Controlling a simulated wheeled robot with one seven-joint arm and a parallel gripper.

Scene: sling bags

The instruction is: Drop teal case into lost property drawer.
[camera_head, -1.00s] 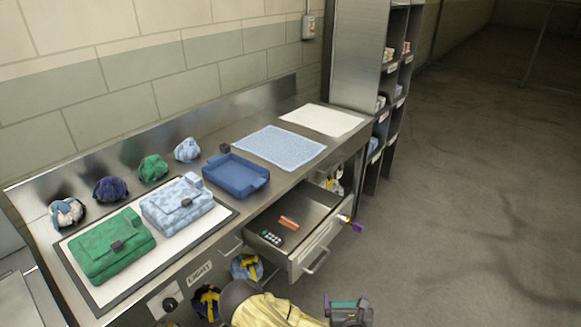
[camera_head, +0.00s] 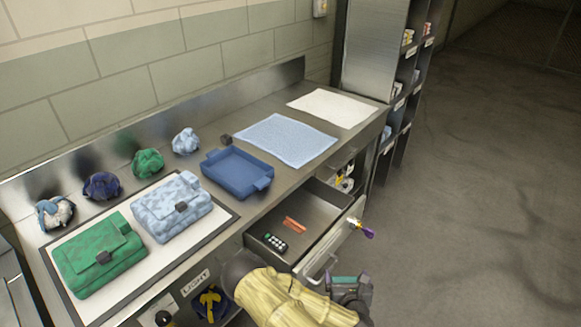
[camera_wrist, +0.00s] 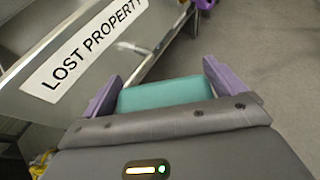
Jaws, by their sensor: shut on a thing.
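My gripper (camera_wrist: 160,92) is shut on the teal case (camera_wrist: 172,93), which sits between two purple fingers in the wrist view. In the head view the teal case (camera_head: 346,280) shows at the end of my arm, low in the picture, in front of the open drawer.
A green bag (camera_head: 100,257) and a light blue bag (camera_head: 172,207) lie on a white mat. A blue tray (camera_head: 237,174) and a blue cloth (camera_head: 287,139) are on the counter. Open floor lies right.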

